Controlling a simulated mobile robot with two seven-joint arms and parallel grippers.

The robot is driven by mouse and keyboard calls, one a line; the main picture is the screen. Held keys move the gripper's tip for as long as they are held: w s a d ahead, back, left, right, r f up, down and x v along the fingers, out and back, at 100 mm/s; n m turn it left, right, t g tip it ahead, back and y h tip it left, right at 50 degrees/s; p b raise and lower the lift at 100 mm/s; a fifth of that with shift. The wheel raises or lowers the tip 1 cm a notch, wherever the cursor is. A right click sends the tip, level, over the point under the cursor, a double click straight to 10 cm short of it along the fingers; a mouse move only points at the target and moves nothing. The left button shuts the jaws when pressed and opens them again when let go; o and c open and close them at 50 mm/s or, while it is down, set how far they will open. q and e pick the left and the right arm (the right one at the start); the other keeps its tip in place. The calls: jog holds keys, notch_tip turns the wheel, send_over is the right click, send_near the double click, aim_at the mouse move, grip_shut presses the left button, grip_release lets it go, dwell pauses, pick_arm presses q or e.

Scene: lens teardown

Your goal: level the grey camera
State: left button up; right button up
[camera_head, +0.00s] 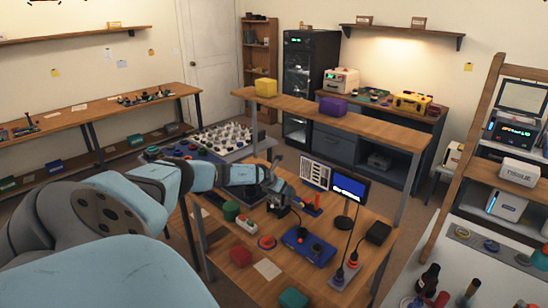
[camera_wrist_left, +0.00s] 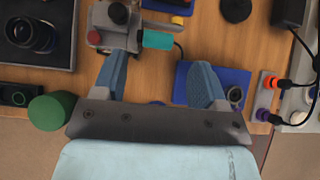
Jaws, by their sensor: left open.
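A grey block-like device, apparently the grey camera (camera_wrist_left: 122,22), shows at the top of the left wrist view, with a red knob, a dark round knob and a teal cylinder (camera_wrist_left: 157,40) at its right side. In the head view my left gripper (camera_head: 276,185) is over the middle of the wooden bench (camera_head: 325,280). My right gripper is not in view.
A green cylinder (camera_wrist_left: 50,112) stands left of the gripper. A blue plate (camera_wrist_left: 190,75) with a dark round part lies by the right finger. A dark tray (camera_wrist_left: 62,61) with a lens is at upper left. A monitor (camera_head: 349,189) and dark box (camera_head: 378,232) stand at the bench's right.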

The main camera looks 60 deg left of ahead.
pick_arm(q)
jog(key=shift+v, duration=2.85)
jog(key=shift+d, duration=0.1)
